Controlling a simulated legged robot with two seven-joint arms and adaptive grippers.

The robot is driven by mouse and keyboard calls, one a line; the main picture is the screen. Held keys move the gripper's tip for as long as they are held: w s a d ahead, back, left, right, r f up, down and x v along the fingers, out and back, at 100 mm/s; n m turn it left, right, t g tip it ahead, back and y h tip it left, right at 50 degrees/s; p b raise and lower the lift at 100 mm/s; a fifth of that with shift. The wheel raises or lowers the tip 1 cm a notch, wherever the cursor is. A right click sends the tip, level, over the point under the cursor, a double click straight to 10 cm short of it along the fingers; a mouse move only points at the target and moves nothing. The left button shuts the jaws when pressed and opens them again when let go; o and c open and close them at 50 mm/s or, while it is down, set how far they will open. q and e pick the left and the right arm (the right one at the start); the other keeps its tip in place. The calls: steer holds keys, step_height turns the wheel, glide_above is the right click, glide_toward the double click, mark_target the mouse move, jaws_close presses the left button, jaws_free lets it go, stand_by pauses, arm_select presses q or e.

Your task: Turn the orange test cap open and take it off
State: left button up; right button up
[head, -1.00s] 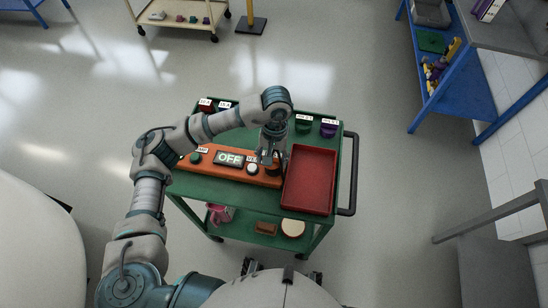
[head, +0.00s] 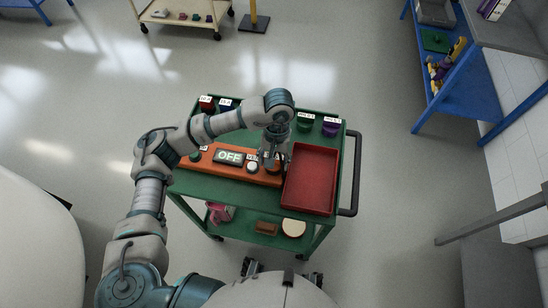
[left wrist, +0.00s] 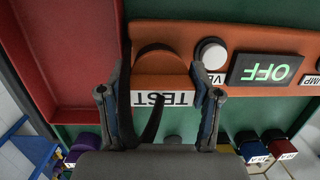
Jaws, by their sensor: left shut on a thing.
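The orange test cap (left wrist: 160,62) shows in the left wrist view as a rounded orange shape on the orange panel (left wrist: 265,38), beside the upside-down TEST label (left wrist: 163,98). My left gripper (left wrist: 161,72) has a finger on each side of the cap and is shut on it. In the head view, my left gripper (head: 271,163) points down at the right end of the panel and hides most of the cap. I cannot tell whether the cap is turned or lifted. My right gripper is in neither view.
A red tray (head: 311,180) lies right beside the panel on the green cart (head: 225,187). A white button (head: 252,167) and an OFF display (head: 229,157) are left of my gripper. Several labelled coloured things, including a purple one (head: 330,128), stand along the back edge.

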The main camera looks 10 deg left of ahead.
arm_select(q)
steer(key=shift+f, duration=0.35)
steer(key=o, duration=1.3)
steer(key=shift+o, duration=0.2)
steer(key=shift+a, duration=0.1)
steer(key=shift+w+r, duration=0.25)
steer(key=shift+r, duration=1.05)
steer(key=shift+w+r, duration=0.2)
steer(key=shift+r, duration=1.1)
steer(key=shift+w+r, duration=0.25)
steer(key=shift+r, duration=1.05)
steer(key=shift+r, duration=0.1)
